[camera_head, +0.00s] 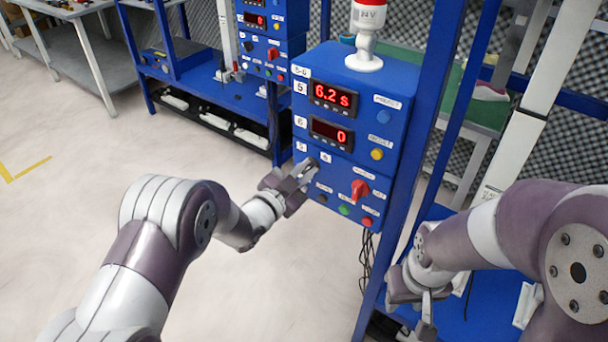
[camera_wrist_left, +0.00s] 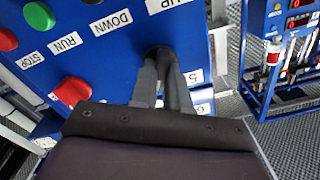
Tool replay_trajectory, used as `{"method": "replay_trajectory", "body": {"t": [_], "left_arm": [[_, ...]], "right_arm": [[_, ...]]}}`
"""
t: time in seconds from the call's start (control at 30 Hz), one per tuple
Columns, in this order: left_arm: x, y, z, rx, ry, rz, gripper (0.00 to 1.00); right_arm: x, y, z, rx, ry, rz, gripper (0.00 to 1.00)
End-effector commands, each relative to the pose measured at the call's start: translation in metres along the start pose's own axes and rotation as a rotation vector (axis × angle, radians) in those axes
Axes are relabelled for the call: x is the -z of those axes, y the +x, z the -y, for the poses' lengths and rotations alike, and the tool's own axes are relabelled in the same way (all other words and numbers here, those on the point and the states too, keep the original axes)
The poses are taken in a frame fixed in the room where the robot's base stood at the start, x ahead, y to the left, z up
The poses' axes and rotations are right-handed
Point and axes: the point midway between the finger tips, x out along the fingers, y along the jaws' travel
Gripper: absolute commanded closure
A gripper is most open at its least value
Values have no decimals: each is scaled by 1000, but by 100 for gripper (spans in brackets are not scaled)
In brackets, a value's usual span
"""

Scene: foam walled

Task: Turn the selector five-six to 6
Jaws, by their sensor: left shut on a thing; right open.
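The blue control box (camera_head: 352,85) stands in the centre of the head view, with red displays reading 6.2 s and 0. The selector five-six is on its lower left, by the small 5 and 6 labels (camera_head: 326,158). My left gripper (camera_head: 308,168) is at the selector, shut on it. In the left wrist view the fingers (camera_wrist_left: 166,82) close around the dark knob (camera_wrist_left: 158,52), beside the 5 label (camera_wrist_left: 195,77). The fingers hide most of the knob, so I cannot tell which number it points to. My right gripper (camera_head: 424,312) is open and empty, low on the right.
A red rotary switch (camera_head: 360,190) and several coloured buttons are close to the right of the selector. A red-topped lamp (camera_head: 366,38) stands on the box. A blue frame post (camera_head: 425,120) runs along its right side. The floor (camera_head: 60,230) on the left is clear.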

Motion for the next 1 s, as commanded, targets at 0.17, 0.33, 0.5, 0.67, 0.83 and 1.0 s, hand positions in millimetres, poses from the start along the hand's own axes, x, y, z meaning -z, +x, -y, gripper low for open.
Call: {"method": "replay_trajectory", "body": {"t": [0.17, 0.33, 0.5, 0.67, 0.83, 1.0], "left_arm": [[-1, 0, -1, -2, 26, 3, 100], [-1, 0, -1, -2, 33, 3, 100], [-1, 0, -1, -3, 32, 3, 100], [-1, 0, -1, -2, 32, 3, 60], [-1, 0, -1, -1, 32, 2, 60], [0, -5, 0, -1, 31, 2, 60]], "right_arm": [[0, 3, 0, 0, 0, 0, 57], [0, 3, 0, 0, 0, 0, 57], [0, 3, 0, 0, 0, 0, 57], [0, 3, 0, 0, 0, 0, 57], [0, 3, 0, 0, 0, 0, 57], [0, 2, 0, 0, 0, 0, 57]]}}
